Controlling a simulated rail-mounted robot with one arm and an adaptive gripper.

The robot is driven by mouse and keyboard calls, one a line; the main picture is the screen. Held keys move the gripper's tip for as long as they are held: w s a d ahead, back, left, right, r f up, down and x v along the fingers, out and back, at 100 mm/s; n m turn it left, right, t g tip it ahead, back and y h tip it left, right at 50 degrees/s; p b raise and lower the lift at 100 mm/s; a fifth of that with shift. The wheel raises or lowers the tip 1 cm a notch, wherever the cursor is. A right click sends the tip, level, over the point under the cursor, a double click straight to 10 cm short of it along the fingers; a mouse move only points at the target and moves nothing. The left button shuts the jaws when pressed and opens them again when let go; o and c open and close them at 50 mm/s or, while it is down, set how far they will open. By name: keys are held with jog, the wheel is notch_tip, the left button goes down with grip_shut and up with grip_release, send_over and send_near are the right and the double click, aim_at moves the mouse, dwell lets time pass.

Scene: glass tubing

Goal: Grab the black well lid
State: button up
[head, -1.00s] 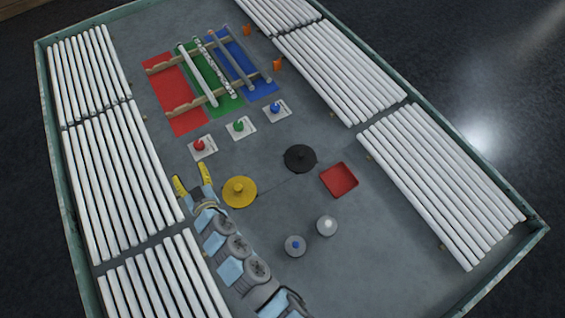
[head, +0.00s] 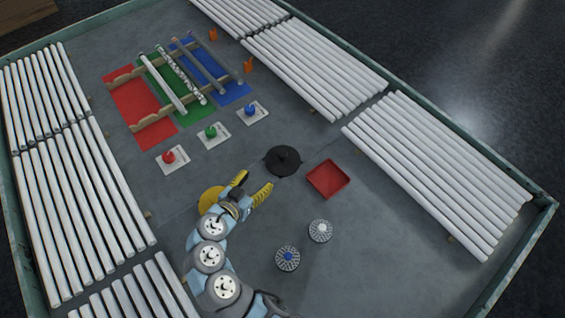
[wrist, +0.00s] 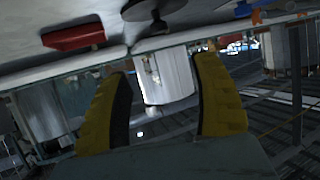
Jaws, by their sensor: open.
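The black well lid (head: 283,160) is a round disc with a central knob, lying on the grey deck in the middle of the head view. In the wrist view the black lid (wrist: 152,10) shows at the top centre, beyond the fingertips and partly cut off by the frame edge. My gripper (head: 254,184) has yellow fingers spread apart with nothing between them. It is just below and left of the lid in the head view, apart from it. The yellow lid (head: 208,200) is partly hidden behind my gripper.
A red tray (head: 328,179) lies right of the black lid. Red (head: 169,157), green (head: 211,132) and blue (head: 250,110) buttons stand up-left of it. Two round knobs, white (head: 320,230) and blue (head: 288,257), are below. White tubes (head: 435,175) line both sides.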

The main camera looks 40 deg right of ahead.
aim_at(282, 154)
jog(key=x, duration=1.7)
jog(key=shift+d, duration=0.15)
grip_shut()
